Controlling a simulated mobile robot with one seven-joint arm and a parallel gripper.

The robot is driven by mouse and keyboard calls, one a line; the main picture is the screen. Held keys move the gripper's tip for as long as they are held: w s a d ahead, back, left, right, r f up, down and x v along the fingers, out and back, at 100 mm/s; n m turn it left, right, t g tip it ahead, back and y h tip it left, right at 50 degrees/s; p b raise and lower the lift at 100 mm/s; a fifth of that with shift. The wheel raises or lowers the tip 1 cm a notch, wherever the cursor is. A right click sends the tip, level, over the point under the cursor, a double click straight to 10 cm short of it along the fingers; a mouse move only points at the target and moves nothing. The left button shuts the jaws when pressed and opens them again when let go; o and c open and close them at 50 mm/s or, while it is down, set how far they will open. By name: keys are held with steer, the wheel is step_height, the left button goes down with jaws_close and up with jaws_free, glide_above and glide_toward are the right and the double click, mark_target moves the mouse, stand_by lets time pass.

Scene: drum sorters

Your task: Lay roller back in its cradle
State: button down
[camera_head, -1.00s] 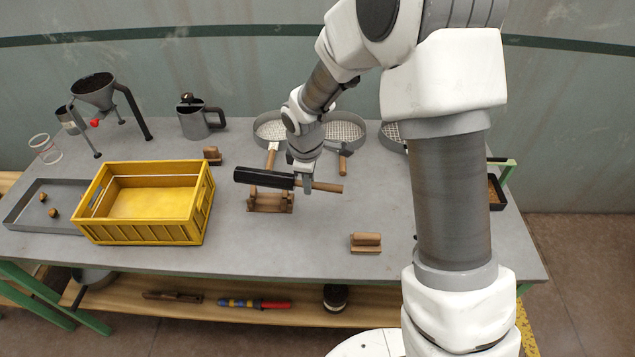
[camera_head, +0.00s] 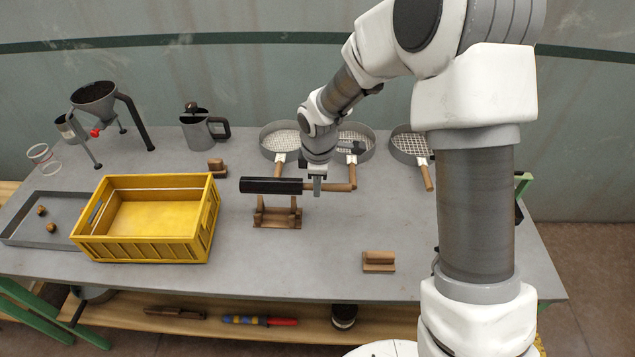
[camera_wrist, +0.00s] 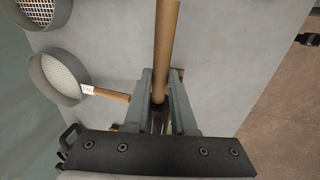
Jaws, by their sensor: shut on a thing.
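The roller has a black barrel (camera_head: 270,186) and a wooden handle (camera_head: 338,187). My gripper (camera_head: 318,189) is shut on the handle, just right of the barrel. The roller hangs nearly level across the picture. The wooden cradle (camera_head: 277,216) stands on the table just below the barrel in the head view; the barrel appears raised above its posts, with a small gap. In the wrist view the handle (camera_wrist: 166,45) runs between my gripper's fingers (camera_wrist: 163,100). The barrel and most of the cradle are hidden there.
A yellow crate (camera_head: 84,236) stands left of the cradle. Sieves (camera_head: 408,146) lie behind the roller, with handles toward it. A small wooden block (camera_head: 378,262) sits at front right. A metal jug (camera_head: 198,130) and funnel stand (camera_head: 95,100) are at back left. Table in front of the cradle is clear.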

steer(key=shift+f+b, duration=2.8)
steer(key=shift+f, duration=0.9)
steer(key=c, duration=0.7)
jaws_free()
steer(key=shift+o, duration=0.2)
steer(key=s+r+p, duration=0.3)
steer(key=r, duration=1.4)
steer(key=s+d+r+m+t, duration=0.2)
steer(key=s+d+r+m, duration=0.7)
steer(key=s+d+r, duration=0.1)
steer(key=s+d+r+m+t, duration=0.1)
steer(key=s+d+m, duration=0.3)
steer(key=s+m, duration=0.4)
steer(key=s+r, duration=0.1)
steer(key=s, duration=0.3)
steer(key=shift+d+r+m+p, duration=0.15)
steer(key=shift+m+p, duration=0.15)
